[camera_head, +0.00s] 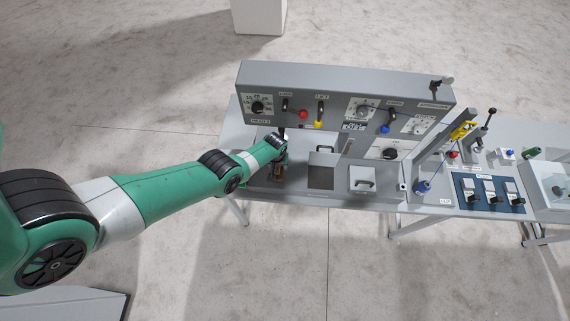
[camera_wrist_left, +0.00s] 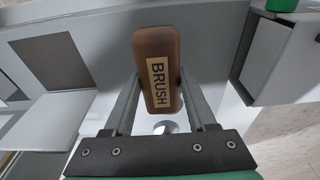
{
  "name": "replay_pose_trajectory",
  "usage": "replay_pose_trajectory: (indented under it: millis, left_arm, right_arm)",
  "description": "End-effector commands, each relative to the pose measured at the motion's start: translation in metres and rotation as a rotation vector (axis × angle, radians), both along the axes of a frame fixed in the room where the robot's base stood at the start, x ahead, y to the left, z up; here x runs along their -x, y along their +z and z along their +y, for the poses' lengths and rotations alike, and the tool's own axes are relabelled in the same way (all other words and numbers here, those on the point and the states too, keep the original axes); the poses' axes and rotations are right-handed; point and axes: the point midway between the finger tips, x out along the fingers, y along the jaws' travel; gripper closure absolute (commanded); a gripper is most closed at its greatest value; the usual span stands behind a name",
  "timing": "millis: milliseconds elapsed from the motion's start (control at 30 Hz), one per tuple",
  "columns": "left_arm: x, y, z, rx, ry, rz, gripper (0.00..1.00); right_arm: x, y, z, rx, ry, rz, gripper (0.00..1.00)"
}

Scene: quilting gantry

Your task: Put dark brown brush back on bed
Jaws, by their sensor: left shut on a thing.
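The dark brown brush (camera_wrist_left: 157,45) is a block with a pale label reading BRUSH. In the left wrist view it sits between both fingers of my left gripper (camera_wrist_left: 158,85), which is shut on it. In the head view only a small brown part of the brush (camera_head: 279,172) shows below my left wrist, near the left end of the grey bed (camera_head: 292,190). The bed surface also shows in the left wrist view (camera_wrist_left: 108,28). I cannot tell whether the brush touches the bed. My right gripper is not in view.
An upright grey panel (camera_head: 340,75) with dials and coloured levers stands behind the bed. A dark square plate (camera_head: 321,177) and a lidded box (camera_head: 362,180) lie right of my gripper.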

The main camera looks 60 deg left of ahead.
Motion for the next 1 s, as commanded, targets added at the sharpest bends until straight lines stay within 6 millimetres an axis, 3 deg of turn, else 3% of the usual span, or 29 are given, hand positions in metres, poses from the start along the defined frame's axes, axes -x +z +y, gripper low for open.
replay_pose_trajectory:
  millis: [33,100,467,500,633,667,1000]
  left_arm:
    - [-0.0001,-0.019,-0.0006,0.0,-0.001,0.0,0.95]
    - [-0.0003,-0.026,-0.0005,0.0,-0.001,0.0,0.95]
    - [-0.0004,-0.0264,-0.0007,0.001,-0.001,0.001,0.95]
    - [-0.0002,-0.0265,-0.0007,0.001,-0.001,0.001,0.41]
    - [-0.0002,-0.0253,-0.0008,0.001,-0.001,0.001,0.18]
    - [-0.0002,-0.0253,-0.0009,0.001,-0.001,0.001,0.13]
    - [-0.0003,-0.0212,-0.0008,0.001,-0.001,0.001,0.13]
  right_arm:
    - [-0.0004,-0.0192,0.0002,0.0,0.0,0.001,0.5]
    - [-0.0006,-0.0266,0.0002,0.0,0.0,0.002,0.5]
    - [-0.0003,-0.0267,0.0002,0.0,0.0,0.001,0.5]
    - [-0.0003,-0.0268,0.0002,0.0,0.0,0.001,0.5]
    - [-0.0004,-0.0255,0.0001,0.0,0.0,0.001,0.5]
    - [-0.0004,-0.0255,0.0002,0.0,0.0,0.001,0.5]
    - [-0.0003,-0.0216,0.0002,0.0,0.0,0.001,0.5]
